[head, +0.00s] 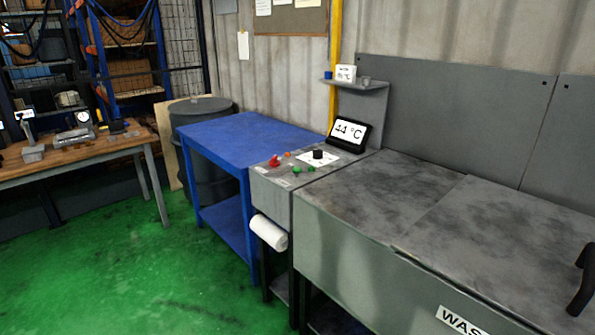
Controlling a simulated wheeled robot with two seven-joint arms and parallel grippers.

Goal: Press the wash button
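A grey control panel (285,182) stands left of the washer and carries several small controls. A red control (274,161) sits at its left, with a small orange one (287,154) beside it. Two green buttons (296,170) and (311,169) are near the front edge. A black knob (318,154) sits on a white plate. The button labels are too small to read, so I cannot tell which is the wash button. Neither of my grippers is in view.
The grey washer (400,205) has a closed lid and a black handle (583,280) at right. A blue table (235,130), dark barrel (205,110) and wooden workbench (110,143) are to the left. The green floor (130,270) is clear.

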